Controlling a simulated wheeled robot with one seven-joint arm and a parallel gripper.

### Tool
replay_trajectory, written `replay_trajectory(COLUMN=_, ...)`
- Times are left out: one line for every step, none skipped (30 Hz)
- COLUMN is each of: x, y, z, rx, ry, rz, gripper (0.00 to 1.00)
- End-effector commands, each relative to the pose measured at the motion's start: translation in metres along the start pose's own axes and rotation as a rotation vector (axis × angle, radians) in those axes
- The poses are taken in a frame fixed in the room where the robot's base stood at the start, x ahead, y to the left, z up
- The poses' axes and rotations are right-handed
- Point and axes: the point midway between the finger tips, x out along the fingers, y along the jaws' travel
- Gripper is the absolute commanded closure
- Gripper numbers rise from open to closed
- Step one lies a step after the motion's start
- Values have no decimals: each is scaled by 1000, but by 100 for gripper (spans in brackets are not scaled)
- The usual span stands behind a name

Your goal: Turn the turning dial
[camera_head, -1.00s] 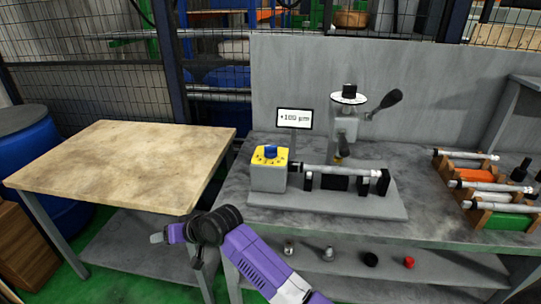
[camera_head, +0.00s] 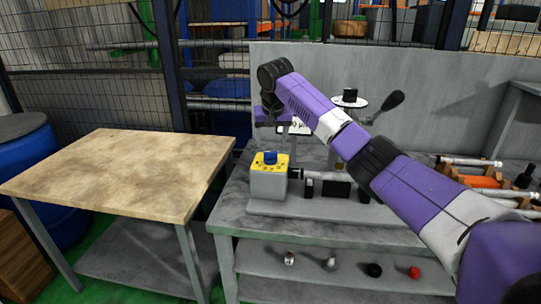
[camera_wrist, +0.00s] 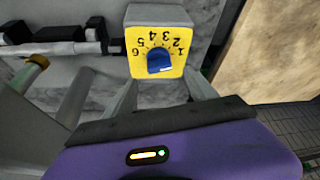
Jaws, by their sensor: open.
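The turning dial is a blue knob (camera_head: 270,157) on a yellow plate atop a grey block at the left end of the grinder. In the wrist view the dial (camera_wrist: 160,61) is near the top centre, its yellow face (camera_wrist: 142,40) printed with numbers from 1 to 6, upside down. My gripper (camera_wrist: 163,88) is open and empty, with a grey finger on each side below the dial in that view. The knob lies ahead of the fingers and not between them. In the head view my wrist is above the dial; the fingertips are hard to make out.
A horizontal shaft (camera_head: 325,175) runs right from the dial block. A white disc with a black-knobbed lever (camera_head: 391,99) stands behind. My arm partly covers the display sign and the wooden rack (camera_head: 480,182). The wooden table (camera_head: 110,175) at left is empty.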

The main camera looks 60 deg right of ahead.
Motion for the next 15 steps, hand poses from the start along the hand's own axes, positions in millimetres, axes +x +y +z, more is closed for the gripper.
replay_trajectory(x=4, y=2, z=0, rx=3, ry=-5, rz=5, gripper=35)
replay_trajectory(x=7, y=2, z=1, rx=4, ry=-6, rz=5, gripper=35)
replay_trajectory(x=12, y=2, z=1, rx=4, ry=-7, rz=6, gripper=35)
replay_trajectory(x=16, y=2, z=1, rx=4, ry=-7, rz=5, gripper=35)
replay_trajectory(x=21, y=2, z=1, rx=3, ry=-7, rz=5, gripper=35)
replay_trajectory(x=27, y=2, z=1, rx=4, ry=-6, rz=4, gripper=35)
replay_trajectory(x=32, y=2, z=1, rx=4, ry=-8, rz=4, gripper=35)
replay_trajectory(x=37, y=1, z=1, rx=3, ry=-7, rz=4, gripper=35)
replay_trajectory(x=43, y=2, z=1, rx=4, ry=-7, rz=4, gripper=35)
replay_trajectory(x=47, y=2, z=1, rx=4, ry=-5, rz=4, gripper=35)
replay_trajectory(x=52, y=2, z=1, rx=4, ry=-6, rz=5, gripper=35)
replay_trajectory(x=57, y=1, z=1, rx=3, ry=-5, rz=4, gripper=35)
replay_trajectory(x=60, y=1, z=1, rx=2, ry=-5, rz=3, gripper=35)
replay_trajectory(x=63, y=1, z=1, rx=2, ry=-6, rz=3, gripper=35)
replay_trajectory(x=67, y=0, z=1, rx=2, ry=-4, rz=2, gripper=35)
